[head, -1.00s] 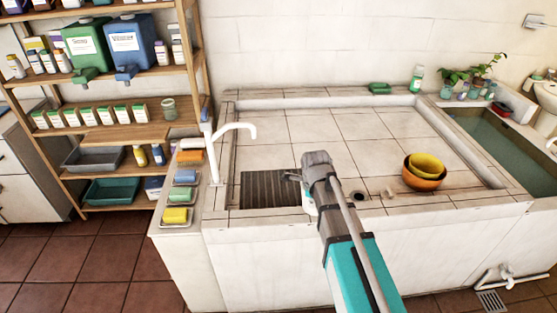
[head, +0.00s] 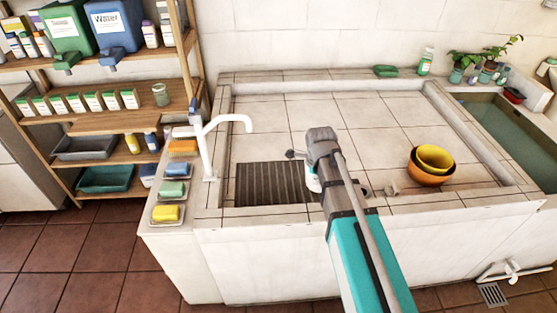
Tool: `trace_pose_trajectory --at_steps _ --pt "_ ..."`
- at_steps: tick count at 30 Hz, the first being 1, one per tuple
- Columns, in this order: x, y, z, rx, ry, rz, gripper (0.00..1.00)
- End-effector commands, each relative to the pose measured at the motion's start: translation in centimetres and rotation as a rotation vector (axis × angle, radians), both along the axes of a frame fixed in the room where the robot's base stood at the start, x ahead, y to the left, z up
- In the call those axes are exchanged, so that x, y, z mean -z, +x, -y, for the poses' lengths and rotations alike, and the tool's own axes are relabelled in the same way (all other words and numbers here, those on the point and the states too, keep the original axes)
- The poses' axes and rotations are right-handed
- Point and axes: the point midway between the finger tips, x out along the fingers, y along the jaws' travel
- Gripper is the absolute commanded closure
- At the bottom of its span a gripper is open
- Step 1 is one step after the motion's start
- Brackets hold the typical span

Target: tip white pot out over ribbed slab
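The ribbed slab (head: 277,184), dark grey with long grooves, lies at the front left of the tiled basin. My gripper (head: 296,155) is at the end of my arm, by the slab's right end; the grey wrist hides most of it, and its fingers cannot be made out. A small white piece (head: 314,183) shows just below the wrist, beside the slab's right edge. It may be part of the white pot, but most of it is hidden. I cannot tell whether it is held or how it is tilted.
A white tap (head: 208,140) rises at the slab's left. Stacked yellow and orange bowls (head: 431,166) stand at the right, with a small beige object (head: 390,188) nearer. Sponges on dishes (head: 167,214) line the left ledge. The basin's tiled middle (head: 310,110) is clear.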

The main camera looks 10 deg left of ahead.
Motion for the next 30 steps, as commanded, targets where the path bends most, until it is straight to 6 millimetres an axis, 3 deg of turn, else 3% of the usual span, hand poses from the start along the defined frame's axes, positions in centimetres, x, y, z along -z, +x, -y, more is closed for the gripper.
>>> trace_pose_trajectory --at_steps 10,17,30 --pt "0.1 0.1 -0.6 0.0 0.0 0.0 1.0" --pt "0.9 1.9 -2.4 0.079 -0.001 -0.002 1.0" --pt "3.7 8.5 -10.8 0.455 -0.006 0.003 1.0"
